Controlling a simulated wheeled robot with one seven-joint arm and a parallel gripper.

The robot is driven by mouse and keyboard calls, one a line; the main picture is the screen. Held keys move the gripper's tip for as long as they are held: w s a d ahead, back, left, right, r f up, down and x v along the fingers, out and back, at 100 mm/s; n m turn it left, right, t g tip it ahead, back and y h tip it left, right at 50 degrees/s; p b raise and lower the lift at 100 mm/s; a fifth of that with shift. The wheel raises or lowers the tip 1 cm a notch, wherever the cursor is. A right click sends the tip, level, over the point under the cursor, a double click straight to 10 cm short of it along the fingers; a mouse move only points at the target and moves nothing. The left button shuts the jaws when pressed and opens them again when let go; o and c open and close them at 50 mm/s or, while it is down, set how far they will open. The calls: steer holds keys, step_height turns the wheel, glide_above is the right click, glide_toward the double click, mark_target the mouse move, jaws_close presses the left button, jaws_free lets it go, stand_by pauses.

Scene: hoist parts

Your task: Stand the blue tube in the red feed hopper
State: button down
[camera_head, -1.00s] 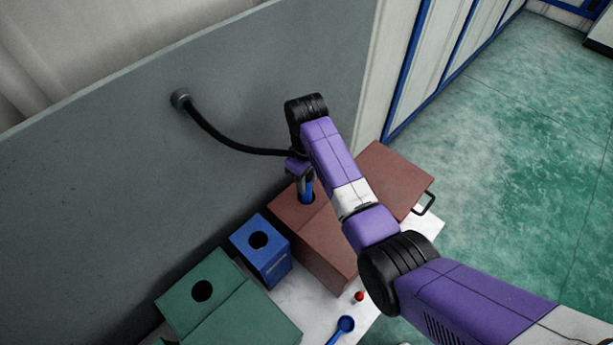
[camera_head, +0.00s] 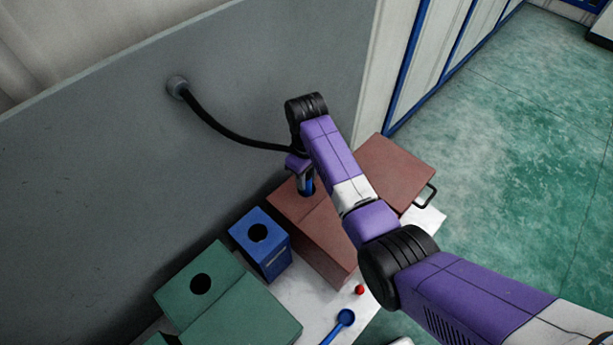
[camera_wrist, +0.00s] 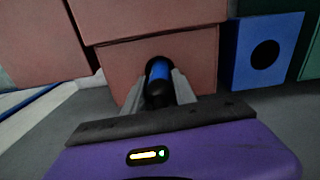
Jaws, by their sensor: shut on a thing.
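The blue tube (camera_head: 309,187) is held upright between the fingers of my gripper (camera_head: 305,181). In the wrist view the tube (camera_wrist: 160,72) shows a blue band with dark parts around it, between the two grey fingers. The red feed hopper (camera_head: 318,240) is a brownish-red box with a sloped front and a round hole in its top. The tube's lower end is at this hole and appears to be inside it, but my gripper and arm partly hide the spot, so its depth cannot be told.
A blue box (camera_head: 275,262) with a round hole and a green hopper (camera_head: 215,290) stand to the left. A red box (camera_head: 398,165) with a handle stands behind right. A blue spoon (camera_head: 345,318) and red ball (camera_head: 360,290) lie in front. A grey wall panel (camera_head: 110,190) rises close behind.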

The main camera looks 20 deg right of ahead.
steer(key=shift+f, duration=0.6)
stand_by(0.5)
steer(key=c, duration=0.9)
jaws_free()
steer(key=shift+r, duration=0.1)
step_height(320, 180, up, 8)
steer(key=shift+f+b, duration=0.15)
steer(key=shift+b, duration=0.4)
